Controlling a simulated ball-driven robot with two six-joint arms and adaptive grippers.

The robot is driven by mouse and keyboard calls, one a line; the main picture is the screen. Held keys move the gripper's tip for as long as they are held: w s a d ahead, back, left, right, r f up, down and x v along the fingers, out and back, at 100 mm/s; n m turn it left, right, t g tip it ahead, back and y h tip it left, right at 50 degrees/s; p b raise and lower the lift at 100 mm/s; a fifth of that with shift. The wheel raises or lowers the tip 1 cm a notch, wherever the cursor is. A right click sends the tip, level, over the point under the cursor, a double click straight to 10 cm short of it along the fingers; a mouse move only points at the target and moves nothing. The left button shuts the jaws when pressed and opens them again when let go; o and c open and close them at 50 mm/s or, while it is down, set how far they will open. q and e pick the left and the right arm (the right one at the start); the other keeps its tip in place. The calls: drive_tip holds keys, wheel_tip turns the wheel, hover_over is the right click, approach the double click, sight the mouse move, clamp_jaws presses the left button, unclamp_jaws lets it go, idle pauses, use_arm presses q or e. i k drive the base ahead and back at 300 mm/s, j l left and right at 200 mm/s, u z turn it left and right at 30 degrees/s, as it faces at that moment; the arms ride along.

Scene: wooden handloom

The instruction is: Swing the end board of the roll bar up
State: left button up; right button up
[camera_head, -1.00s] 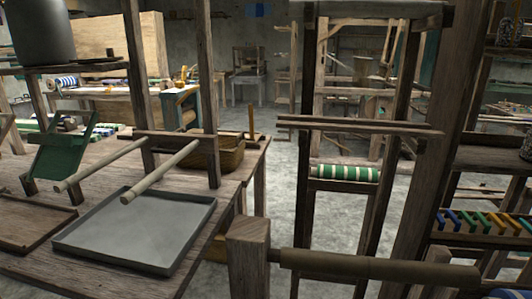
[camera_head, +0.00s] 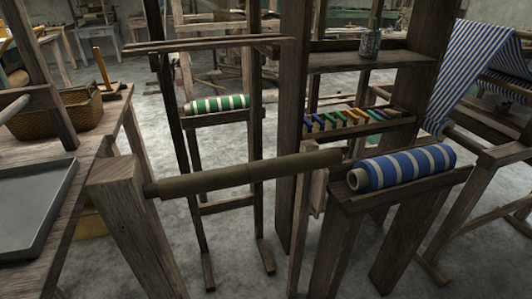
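The roll bar (camera_head: 245,175) is a dark round wooden bar lying level across the middle of the view. Its left end meets a thick wooden post (camera_head: 122,190). Its right end reaches a narrow upright board (camera_head: 315,182) beside a low stand; this may be the end board, but I cannot tell for sure. The joint there is small and partly hidden. Neither of my grippers is in view.
A blue and white striped roll (camera_head: 402,166) lies on the low stand (camera_head: 390,187) at right. A green striped roll (camera_head: 217,103) sits on a frame behind. A table with a grey tray (camera_head: 35,205) and basket (camera_head: 65,112) fills the left. Grey floor shows between.

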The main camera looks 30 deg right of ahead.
sight(319, 178)
drive_tip(key=j+z, duration=0.2)
drive_tip(key=z, duration=1.05)
drive_tip(key=j+z, duration=0.3)
drive_tip(key=k+j+z, duration=0.25)
drive_tip(key=j, duration=0.15)
drive_tip(key=j+z, duration=0.3)
drive_tip(key=k+j+z, duration=0.25)
drive_tip(key=k+j, duration=0.25)
drive_tip(key=j, duration=0.2)
drive_tip(key=k+j+z, duration=0.1)
drive_tip(key=k+j, duration=0.2)
drive_tip(key=j, duration=0.15)
